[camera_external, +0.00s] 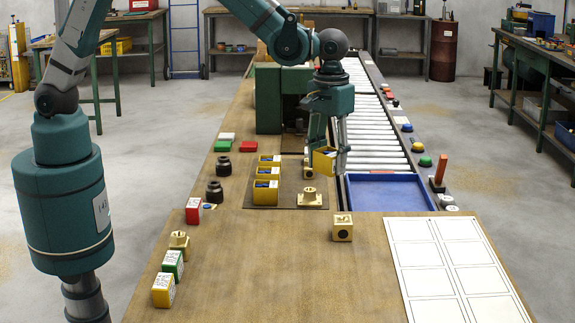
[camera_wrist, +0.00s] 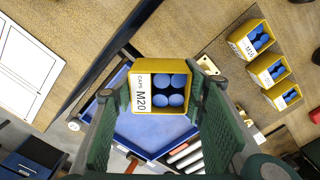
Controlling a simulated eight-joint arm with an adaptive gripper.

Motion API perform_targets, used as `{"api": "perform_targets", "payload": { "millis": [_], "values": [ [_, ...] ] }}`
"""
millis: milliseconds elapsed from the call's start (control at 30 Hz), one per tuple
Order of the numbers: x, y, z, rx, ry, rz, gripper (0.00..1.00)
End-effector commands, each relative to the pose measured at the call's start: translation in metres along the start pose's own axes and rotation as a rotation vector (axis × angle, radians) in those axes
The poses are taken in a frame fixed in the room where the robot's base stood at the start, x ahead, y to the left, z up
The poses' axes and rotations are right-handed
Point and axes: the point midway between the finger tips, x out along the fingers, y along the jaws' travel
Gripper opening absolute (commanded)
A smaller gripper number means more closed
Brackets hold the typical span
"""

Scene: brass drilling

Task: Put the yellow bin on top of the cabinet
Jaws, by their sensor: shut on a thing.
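My gripper (camera_external: 328,163) is shut on a yellow bin (camera_external: 322,160) and holds it near the left edge of the roller conveyor, behind the blue tray. In the wrist view the held yellow bin (camera_wrist: 162,85) sits between the two fingers. It has a white "M20" label and several round blue caps inside. Three similar yellow bins (camera_external: 265,192) stand in a row on a brown mat (camera_external: 287,203) to the left; they also show at the right of the wrist view (camera_wrist: 243,40). A green box-shaped body (camera_external: 268,98) stands behind the mat; I cannot tell whether it is the cabinet.
A blue tray (camera_external: 388,192) lies at the near end of the conveyor (camera_external: 372,115). Brass parts (camera_external: 342,228) stand on the bench near the mat. Red, green and yellow boxes (camera_external: 163,290) line the left side. A white gridded sheet (camera_external: 455,268) lies at right. The front middle is clear.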

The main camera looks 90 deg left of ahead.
Motion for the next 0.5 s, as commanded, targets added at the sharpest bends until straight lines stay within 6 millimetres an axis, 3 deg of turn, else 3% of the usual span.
{"api": "perform_targets", "payload": {
  "millis": [500],
  "values": [
    [-0.013,0.108,0.105,0.252,0.0,0.0,0.29]
  ]
}}
